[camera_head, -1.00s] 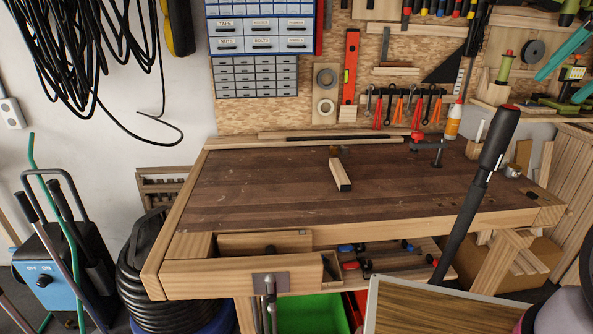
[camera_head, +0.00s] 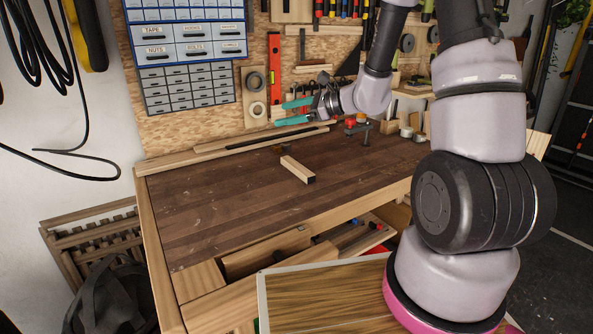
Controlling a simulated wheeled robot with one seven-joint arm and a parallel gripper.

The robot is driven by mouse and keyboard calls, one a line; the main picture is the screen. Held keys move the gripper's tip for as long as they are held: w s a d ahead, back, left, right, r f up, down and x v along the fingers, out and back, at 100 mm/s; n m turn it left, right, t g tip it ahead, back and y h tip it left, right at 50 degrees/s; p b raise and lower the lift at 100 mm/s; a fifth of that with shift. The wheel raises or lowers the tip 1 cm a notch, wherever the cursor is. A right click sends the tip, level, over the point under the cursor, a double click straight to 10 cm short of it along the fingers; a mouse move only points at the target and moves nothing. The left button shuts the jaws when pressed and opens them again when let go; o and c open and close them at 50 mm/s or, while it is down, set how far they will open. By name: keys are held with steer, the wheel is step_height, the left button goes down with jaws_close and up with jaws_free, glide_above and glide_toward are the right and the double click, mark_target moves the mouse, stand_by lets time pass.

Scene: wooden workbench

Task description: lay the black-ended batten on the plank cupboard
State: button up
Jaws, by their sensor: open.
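The batten (camera_head: 296,168) is a short pale wooden bar with a black end facing me. It lies flat on the dark top of the workbench (camera_head: 215,205), towards the back. My gripper (camera_head: 290,112) has teal fingers, spread apart with nothing between them. It points left, and in the picture it appears above the batten and apart from it. A pale wooden plank unit (camera_head: 537,144) shows partly behind my arm at the right. It may be the plank cupboard; most of it is hidden, so I cannot tell.
A long strip with a dark bar (camera_head: 270,136) lies along the bench's back edge. A red-topped clamp (camera_head: 360,128) stands at the back right. An open drawer (camera_head: 265,252) is at the front. A wood-grain panel (camera_head: 315,295) fills the near foreground.

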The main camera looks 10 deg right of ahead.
steer(key=w+d+f+m+t+h, duration=0.2)
steer(key=w+d+f+m, duration=0.15)
steer(key=f, duration=0.35)
steer(key=w+d+f+m+t+h, duration=0.2)
steer(key=w+f+m, duration=0.15)
steer(key=f, duration=0.35)
steer(key=m+t+h, duration=0.2)
steer(key=m+h, duration=0.1)
steer(key=m, duration=0.2)
glide_toward(305, 171)
steer(key=shift+w+a+r, duration=0.1)
steer(key=shift+w+a, duration=0.1)
steer(key=shift+w, duration=0.25)
steer(key=shift+w+a+r, duration=0.1)
steer(key=shift+w+a, duration=0.15)
steer(key=shift+w, duration=0.15)
steer(key=shift+h, duration=0.4)
steer(key=x, duration=0.4)
steer(key=shift+w+f, duration=0.2)
steer(key=shift+f, duration=0.15)
steer(key=shift+x, duration=3)
steer(key=shift+s+a, duration=0.15)
steer(key=shift+a, duration=0.05)
jaws_close()
